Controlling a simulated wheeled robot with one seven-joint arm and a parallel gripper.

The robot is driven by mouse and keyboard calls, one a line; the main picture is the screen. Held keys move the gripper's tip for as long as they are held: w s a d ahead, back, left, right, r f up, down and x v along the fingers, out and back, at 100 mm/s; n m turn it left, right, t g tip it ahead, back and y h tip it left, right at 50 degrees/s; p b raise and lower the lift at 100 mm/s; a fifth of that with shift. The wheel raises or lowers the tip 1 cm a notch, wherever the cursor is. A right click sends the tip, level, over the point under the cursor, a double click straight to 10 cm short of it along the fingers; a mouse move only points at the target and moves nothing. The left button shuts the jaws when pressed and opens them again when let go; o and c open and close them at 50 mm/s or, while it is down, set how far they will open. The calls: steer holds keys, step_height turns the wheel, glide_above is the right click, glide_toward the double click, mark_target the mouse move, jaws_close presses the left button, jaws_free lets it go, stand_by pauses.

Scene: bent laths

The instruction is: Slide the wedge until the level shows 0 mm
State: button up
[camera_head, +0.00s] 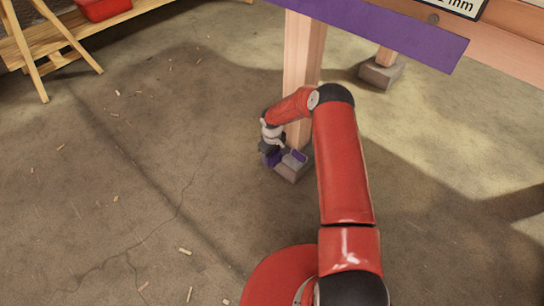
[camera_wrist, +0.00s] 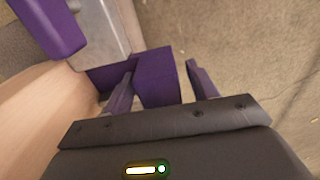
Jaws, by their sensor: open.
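The purple wedge (camera_wrist: 157,75) shows in the wrist view as a block end between my two fingers, with a thinner purple part running left toward the wooden post. My gripper (camera_wrist: 159,72) is open around this block, with a gap on at least the right side. In the head view my gripper (camera_head: 268,155) is low at the left of the post foot. The post (camera_head: 303,55) stands over a grey concrete block (camera_head: 292,173).
A second purple piece (camera_wrist: 50,28) lies beside the post, also in the head view (camera_head: 298,156). A purple board (camera_head: 400,30) spans above. Another post on a footing (camera_head: 381,72) stands behind. A wooden bench (camera_head: 60,45) with a red bin (camera_head: 103,8) is at left. Open floor lies left.

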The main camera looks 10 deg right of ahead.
steer(key=shift+f, duration=0.2)
steer(key=shift+c, duration=0.2)
jaws_close()
steer(key=shift+w+d+f+b, duration=0.1)
steer(key=shift+w+d+b, duration=0.3)
steer(key=shift+b, duration=0.45)
steer(key=shift+o, duration=0.2)
jaws_free()
step_height(320, 180, up, 8)
steer(key=shift+r+p, duration=0.1)
steer(key=shift+p, duration=0.45)
